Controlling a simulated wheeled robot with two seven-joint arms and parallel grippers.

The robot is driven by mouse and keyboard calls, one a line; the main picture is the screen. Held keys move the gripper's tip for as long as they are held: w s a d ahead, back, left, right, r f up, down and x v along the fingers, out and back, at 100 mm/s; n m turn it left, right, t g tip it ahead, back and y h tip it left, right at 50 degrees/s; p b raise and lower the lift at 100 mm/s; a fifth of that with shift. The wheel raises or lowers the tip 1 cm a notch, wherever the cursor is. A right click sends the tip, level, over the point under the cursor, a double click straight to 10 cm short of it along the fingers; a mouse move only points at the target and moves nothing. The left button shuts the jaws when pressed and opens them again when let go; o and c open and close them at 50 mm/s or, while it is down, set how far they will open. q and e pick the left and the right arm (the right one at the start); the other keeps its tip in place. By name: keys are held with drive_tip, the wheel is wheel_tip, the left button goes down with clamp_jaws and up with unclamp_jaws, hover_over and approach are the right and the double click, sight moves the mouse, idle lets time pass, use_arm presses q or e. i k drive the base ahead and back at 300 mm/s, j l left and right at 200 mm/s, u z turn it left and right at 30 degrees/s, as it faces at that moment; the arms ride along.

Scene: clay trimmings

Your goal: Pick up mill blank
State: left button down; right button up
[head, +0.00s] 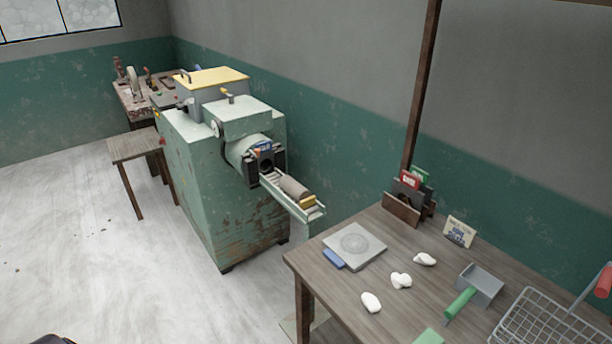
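A brown clay cylinder (292,187), which looks like the mill blank, lies on the narrow outfeed tray (310,213) of the green machine (215,180). It lies lengthwise along the tray, in front of the dark round mouth (266,164). A small yellow piece (308,201) sits on the tray beyond its outer end. Neither of my grippers can be made out in the head view. Only a small dark shape shows at the bottom left edge, too little to identify.
A wooden table (330,278) at right holds a grey scale (355,245), white lumps (401,281), a green-handled scoop (480,284), a wire basket (548,322) and a card holder (402,209). The floor at left is clear.

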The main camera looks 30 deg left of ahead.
sight(296, 190)
drive_tip(key=i+j, duration=0.15)
drive_tip(key=j, duration=0.3)
drive_tip(key=i+j, duration=0.15)
drive_tip(key=j, duration=0.25)
drive_tip(key=i+j+z, duration=0.1)
drive_tip(key=j, duration=0.35)
drive_tip(key=i+j, duration=0.15)
drive_tip(key=j, duration=0.3)
drive_tip(key=i+j, duration=0.15)
drive_tip(key=j, duration=0.3)
drive_tip(key=i+j+z, duration=0.1)
drive_tip(key=j, duration=0.3)
drive_tip(key=i+j, duration=0.15)
drive_tip(key=j, duration=0.3)
